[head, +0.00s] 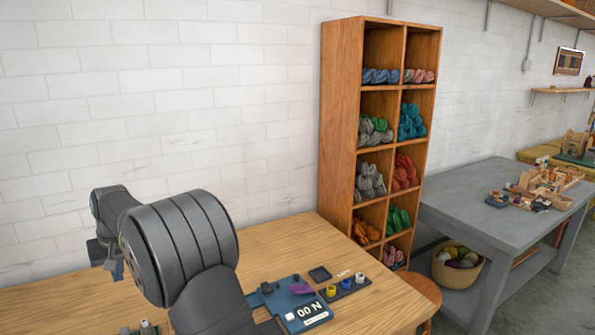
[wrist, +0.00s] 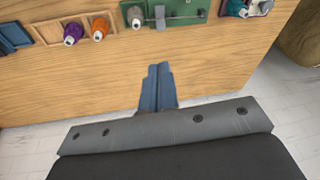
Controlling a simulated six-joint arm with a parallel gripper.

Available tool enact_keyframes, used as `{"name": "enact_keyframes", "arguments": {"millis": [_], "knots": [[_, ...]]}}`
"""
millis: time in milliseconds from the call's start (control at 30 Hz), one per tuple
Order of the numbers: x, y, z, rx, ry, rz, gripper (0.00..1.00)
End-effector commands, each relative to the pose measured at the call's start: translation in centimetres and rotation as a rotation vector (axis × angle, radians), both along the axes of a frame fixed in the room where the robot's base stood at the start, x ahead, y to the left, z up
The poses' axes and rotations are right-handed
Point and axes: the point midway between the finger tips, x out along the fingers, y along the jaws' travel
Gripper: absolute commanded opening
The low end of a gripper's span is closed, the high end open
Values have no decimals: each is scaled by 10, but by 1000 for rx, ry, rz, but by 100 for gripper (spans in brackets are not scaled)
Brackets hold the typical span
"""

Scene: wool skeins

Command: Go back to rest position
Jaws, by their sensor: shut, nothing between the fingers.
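My gripper shows in the wrist view (wrist: 158,85) as two blue fingers pressed together, with nothing between them. It is above the wooden table, near its edge. In the head view my dark grey arm stands at the left over the table, and a small bluish part of the gripper (head: 117,270) shows at the far left, mostly hidden by the arm. Wool skeins lie in the cubbies of a tall wooden shelf: grey (head: 370,181), red (head: 405,172), teal (head: 411,121), green (head: 398,219) and orange (head: 365,232) ones among them.
The wooden table (head: 370,305) bears a blue device marked "00 N" (head: 303,312) and a dark tray with small spools (head: 347,286). In the wrist view a green board (wrist: 180,10) and a wooden tray (wrist: 48,32) lie beyond the fingers. A grey workbench (head: 470,205) stands right.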

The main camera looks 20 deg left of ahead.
Motion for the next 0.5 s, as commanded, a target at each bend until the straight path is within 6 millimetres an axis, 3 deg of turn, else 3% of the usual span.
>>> {"name": "enact_keyframes", "arguments": {"millis": [200,500], "knots": [[0,-14,28,24,19,-65,0],[-1,-19,38,33,27,-90,0]]}}
